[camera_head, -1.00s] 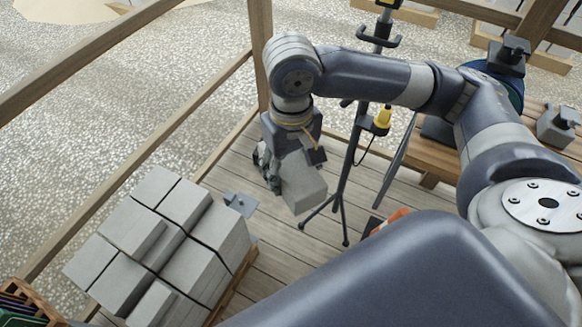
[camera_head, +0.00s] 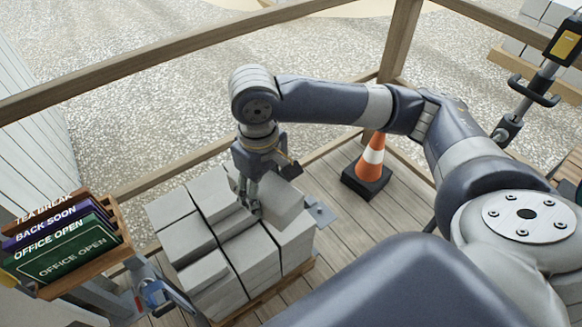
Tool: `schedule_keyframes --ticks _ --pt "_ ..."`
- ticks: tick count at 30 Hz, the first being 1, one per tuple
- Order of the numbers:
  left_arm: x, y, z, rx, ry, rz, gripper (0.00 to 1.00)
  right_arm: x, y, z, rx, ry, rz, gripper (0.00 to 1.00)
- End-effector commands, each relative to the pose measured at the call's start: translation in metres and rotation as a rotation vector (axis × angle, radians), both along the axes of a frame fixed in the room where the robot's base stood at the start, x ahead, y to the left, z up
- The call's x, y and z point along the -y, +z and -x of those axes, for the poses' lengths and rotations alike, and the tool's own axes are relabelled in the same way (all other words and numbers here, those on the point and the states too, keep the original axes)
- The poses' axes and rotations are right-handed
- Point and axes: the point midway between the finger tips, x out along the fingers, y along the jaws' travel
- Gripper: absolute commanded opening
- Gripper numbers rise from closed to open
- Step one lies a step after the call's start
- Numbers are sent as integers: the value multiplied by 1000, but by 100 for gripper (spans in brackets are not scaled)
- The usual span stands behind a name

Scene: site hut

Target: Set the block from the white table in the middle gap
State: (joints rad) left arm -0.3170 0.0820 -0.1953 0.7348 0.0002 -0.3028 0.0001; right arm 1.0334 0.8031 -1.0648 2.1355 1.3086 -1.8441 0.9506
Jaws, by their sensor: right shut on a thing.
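A stack of grey blocks (camera_head: 190,242) stands on a wooden pallet (camera_head: 262,300) on the deck, with its top surface uneven and dark lines between the blocks. My right gripper (camera_head: 250,205) points down over the back right of the stack. It is shut on a grey block (camera_head: 280,203), which is tilted and held at the gripper's right side. Whether this block touches the stack is hard to tell. The gripper and the held block hide part of the stack's top, so the middle gap shows poorly. The white table and my left gripper are not in view.
A rack of signs (camera_head: 75,245) stands at the left, with a blue and grey tool (camera_head: 152,293) beside it. A traffic cone (camera_head: 372,160) stands on the deck behind the stack to the right. A wooden rail (camera_head: 180,80) runs behind.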

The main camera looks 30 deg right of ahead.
Motion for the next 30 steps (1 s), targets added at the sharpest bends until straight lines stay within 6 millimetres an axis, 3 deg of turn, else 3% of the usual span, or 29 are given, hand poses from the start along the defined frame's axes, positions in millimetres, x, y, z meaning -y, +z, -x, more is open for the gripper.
schedule_keyframes --ticks 1,9,30 --pt "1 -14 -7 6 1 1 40 -4 -22 -7 0 54 -2 0" --pt "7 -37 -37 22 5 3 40 -15 -91 -40 2 366 -1 0" --pt "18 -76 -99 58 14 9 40 -28 -274 -101 5 1160 0 0"
